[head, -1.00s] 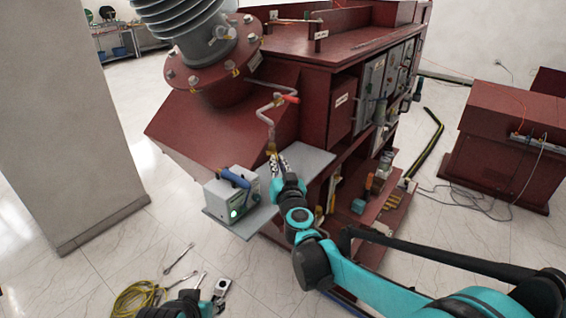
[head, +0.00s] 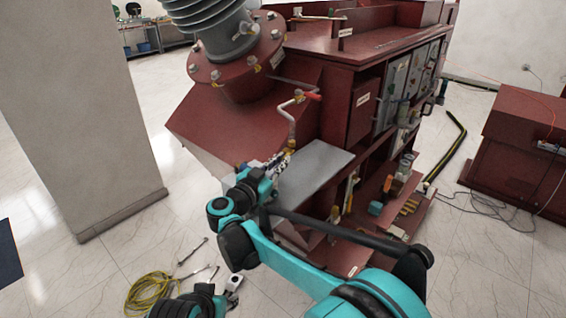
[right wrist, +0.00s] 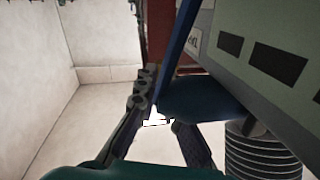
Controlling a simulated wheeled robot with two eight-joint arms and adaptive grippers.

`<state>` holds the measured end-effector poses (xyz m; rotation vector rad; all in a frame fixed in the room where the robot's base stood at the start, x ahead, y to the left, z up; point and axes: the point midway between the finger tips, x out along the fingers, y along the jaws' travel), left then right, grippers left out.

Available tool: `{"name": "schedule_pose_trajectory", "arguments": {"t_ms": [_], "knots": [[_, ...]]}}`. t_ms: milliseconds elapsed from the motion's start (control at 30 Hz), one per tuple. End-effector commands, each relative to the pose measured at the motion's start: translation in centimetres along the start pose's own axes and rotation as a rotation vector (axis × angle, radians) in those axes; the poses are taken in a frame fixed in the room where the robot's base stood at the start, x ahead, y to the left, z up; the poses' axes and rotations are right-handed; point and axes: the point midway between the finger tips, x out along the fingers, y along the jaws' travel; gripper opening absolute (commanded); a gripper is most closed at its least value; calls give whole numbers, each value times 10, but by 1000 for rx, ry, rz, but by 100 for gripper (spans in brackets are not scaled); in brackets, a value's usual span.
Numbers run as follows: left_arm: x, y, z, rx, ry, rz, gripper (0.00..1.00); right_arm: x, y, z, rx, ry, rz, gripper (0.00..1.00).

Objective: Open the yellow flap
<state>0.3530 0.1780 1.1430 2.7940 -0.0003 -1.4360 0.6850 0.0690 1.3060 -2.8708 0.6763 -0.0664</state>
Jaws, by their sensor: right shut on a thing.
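I cannot make out a clear yellow flap. A small yellow fitting (head: 291,146) sits at the lower end of the grey pipe with a red handle (head: 312,96), on the transformer. My right gripper (head: 270,163) is at the left of the grey shelf (head: 318,168), below that fitting. In the right wrist view, my right gripper (right wrist: 160,103) is shut on a blue handle (right wrist: 205,98) beside a grey box (right wrist: 270,65) with dark openings. The arm hides most of the box in the head view.
The dark red transformer (head: 225,130) stands behind the shelf. A lower compartment (head: 360,225) holds small coloured parts. Wrenches (head: 192,251) and a coiled yellow cable (head: 150,290) lie on the floor. A wide pillar (head: 80,120) stands left. Floor between pillar and transformer is clear.

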Motion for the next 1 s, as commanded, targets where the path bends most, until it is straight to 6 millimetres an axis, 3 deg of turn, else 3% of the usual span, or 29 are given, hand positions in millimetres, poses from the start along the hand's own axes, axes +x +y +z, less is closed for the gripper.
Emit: {"name": "schedule_pose_trajectory", "arguments": {"t_ms": [500,533,600,1000], "knots": [[0,0,0,0,0,0,40,0,-1,-1,-1,7,18,0],[0,0,0,0,0,0,40,0,-1,-1,-1,7,18,16],[0,0,0,0,0,0,40,0,-1,-1,-1,6,18,29],[0,0,0,0,0,0,40,0,-3,-10,-1,5,17,29]]}}
